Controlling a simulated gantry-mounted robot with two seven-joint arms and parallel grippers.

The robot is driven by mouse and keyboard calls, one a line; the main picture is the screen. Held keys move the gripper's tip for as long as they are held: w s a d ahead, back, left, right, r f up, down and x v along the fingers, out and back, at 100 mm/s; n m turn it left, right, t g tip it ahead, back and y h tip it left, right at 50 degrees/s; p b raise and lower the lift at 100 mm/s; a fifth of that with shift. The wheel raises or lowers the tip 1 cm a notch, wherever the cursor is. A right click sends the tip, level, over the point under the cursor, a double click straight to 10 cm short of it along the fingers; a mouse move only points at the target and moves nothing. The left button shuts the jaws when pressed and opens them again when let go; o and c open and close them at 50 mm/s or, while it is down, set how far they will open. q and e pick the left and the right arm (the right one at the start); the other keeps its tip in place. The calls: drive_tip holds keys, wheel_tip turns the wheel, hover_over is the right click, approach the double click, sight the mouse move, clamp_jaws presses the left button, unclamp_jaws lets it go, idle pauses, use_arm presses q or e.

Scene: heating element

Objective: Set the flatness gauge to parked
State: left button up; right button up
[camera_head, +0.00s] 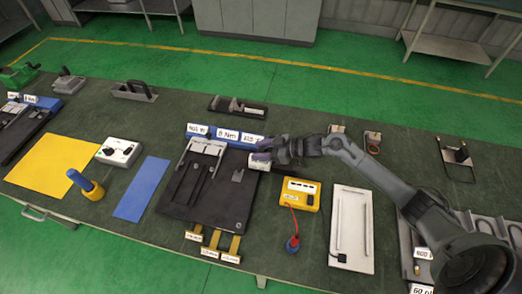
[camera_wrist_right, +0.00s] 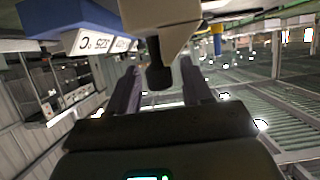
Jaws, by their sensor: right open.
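No label I can read names the flatness gauge, so I cannot tell for certain which part it is. A dark fixture plate (camera_head: 222,202) with slots and a pale bracket lies at the middle of the bench. At its upper right edge is a small pale block (camera_head: 259,161). My right gripper (camera_head: 270,153) is at this block. In the right wrist view, a pale block (camera_wrist_right: 158,22) with a dark knob (camera_wrist_right: 159,76) shows between the two open fingers of my right gripper (camera_wrist_right: 160,88). I cannot tell whether they touch the knob. My left gripper is out of view.
A blue strip with white labels (camera_head: 228,135) stands behind the plate. A yellow box (camera_head: 300,194) with a red cable is to its right, then a pale tray (camera_head: 351,228). A blue mat (camera_head: 142,188) and yellow sheet (camera_head: 52,166) lie left.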

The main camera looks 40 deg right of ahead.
drive_tip(key=shift+c, duration=0.5)
drive_tip(key=shift+f, duration=0.1)
clamp_jaws()
